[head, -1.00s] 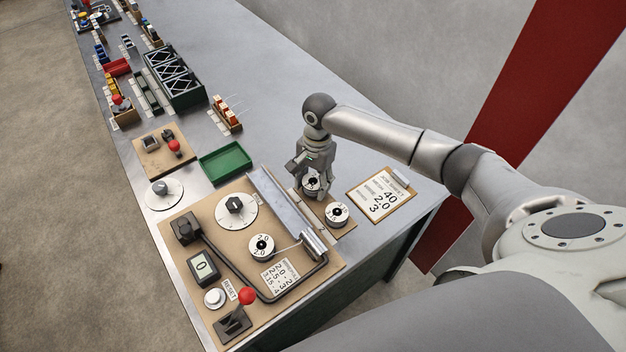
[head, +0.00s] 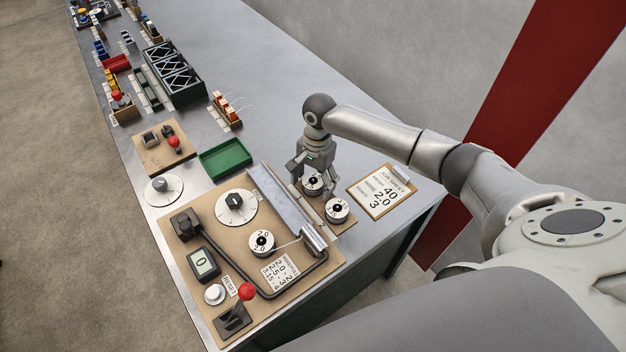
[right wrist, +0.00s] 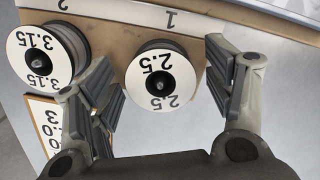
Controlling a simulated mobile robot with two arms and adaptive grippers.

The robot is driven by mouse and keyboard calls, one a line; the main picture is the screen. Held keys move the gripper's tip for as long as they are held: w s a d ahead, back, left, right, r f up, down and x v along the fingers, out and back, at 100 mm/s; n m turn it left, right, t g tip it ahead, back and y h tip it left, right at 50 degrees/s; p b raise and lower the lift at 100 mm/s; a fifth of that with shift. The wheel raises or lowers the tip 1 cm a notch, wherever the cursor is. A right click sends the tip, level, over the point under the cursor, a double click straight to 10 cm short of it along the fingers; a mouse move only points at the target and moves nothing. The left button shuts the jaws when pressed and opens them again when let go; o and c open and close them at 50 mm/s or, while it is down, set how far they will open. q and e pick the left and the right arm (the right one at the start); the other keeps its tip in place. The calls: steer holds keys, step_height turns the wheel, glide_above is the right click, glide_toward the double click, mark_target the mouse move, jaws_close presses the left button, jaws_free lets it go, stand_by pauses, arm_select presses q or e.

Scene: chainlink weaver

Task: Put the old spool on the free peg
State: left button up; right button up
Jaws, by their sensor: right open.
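A white-topped spool marked 2.5 (right wrist: 161,79) sits at the place numbered 1 on the brown spool board (right wrist: 118,32); a dark peg tip shows in its centre. It also shows in the head view (head: 312,184). My right gripper (head: 311,177) is open, its fingers on either side of this spool, apart from it in the wrist view. A second spool, marked 3.15 (right wrist: 42,60), sits at place 2, nearer the front in the head view (head: 337,210). A third spool (head: 261,242) is on the machine board, with wire running to a roller. No bare peg shows. My left gripper is out of view.
The machine board (head: 200,290) carries a dial (head: 236,204), a red-knobbed lever (head: 246,292) and a bent dark bar. A job sheet clipboard (head: 382,190) lies right of the spool board. A green tray (head: 225,157) stands behind.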

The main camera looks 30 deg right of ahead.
step_height(320, 180, up, 12)
steer(key=d, duration=0.1)
steer(key=shift+w+d, duration=0.15)
steer(key=shift+w, duration=0.25)
stand_by(0.4)
